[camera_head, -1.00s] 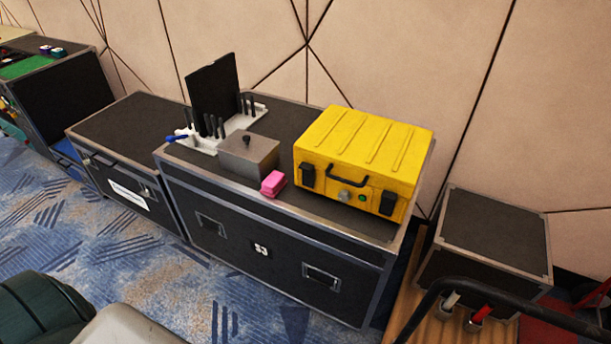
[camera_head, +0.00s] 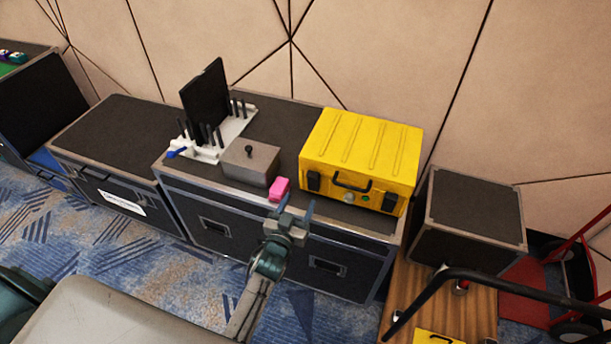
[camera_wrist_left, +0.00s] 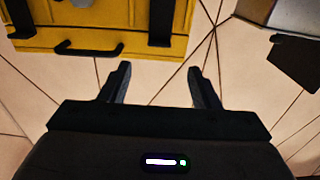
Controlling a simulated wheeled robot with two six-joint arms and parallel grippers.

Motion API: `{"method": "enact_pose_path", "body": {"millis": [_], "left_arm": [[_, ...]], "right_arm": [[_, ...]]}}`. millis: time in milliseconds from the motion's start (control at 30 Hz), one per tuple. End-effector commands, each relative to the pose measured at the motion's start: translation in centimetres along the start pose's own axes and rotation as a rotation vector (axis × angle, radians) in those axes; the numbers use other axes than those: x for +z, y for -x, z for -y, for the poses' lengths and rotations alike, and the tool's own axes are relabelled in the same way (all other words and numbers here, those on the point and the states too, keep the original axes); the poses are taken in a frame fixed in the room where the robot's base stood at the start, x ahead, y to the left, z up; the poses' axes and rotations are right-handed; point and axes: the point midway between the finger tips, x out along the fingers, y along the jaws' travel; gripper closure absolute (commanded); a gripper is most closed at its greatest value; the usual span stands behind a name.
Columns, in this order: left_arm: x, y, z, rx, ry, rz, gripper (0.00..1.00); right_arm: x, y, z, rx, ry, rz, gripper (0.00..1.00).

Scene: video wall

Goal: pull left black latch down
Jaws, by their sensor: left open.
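The yellow case (camera_head: 362,150) stands on the right part of a black flight case. Its left black latch (camera_head: 314,181) is on the front face, left of the black handle (camera_head: 352,183); a second black latch (camera_head: 389,203) is at the right. My left gripper (camera_head: 296,208) is open and empty, in front of the flight case's front edge, below and left of the left latch, apart from it. In the left wrist view its fingers (camera_wrist_left: 158,85) are spread with nothing between them; part of the yellow case (camera_wrist_left: 115,35) shows at the upper left. My right gripper is not in view.
A pink block (camera_head: 279,188) lies close to my left gripper, beside a grey metal box (camera_head: 250,165). A white rack (camera_head: 205,147) with black pegs and a dark upright panel (camera_head: 205,95) stands behind. A black box (camera_head: 475,210) is at the right.

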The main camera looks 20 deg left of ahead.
Motion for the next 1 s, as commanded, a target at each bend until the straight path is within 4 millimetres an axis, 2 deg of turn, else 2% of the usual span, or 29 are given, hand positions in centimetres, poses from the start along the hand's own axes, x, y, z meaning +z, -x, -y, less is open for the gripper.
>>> {"method": "enact_pose_path", "body": {"millis": [300,500,700,933,1000], "left_arm": [[0.2,-6.0,0.0,0.000,0.000,0.001,0.44],[0.3,-8.7,0.0,0.000,0.000,0.002,0.44],[0.2,-9.7,0.0,-0.001,0.000,0.004,0.44],[0.2,-9.7,0.0,-0.001,0.000,0.004,0.44],[0.2,-9.7,0.0,-0.001,0.000,0.004,0.55]], "right_arm": [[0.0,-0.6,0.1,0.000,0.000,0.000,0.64],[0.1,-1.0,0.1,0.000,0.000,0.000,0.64],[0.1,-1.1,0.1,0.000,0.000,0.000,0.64],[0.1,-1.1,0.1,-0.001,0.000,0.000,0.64],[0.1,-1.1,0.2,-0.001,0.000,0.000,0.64]]}}
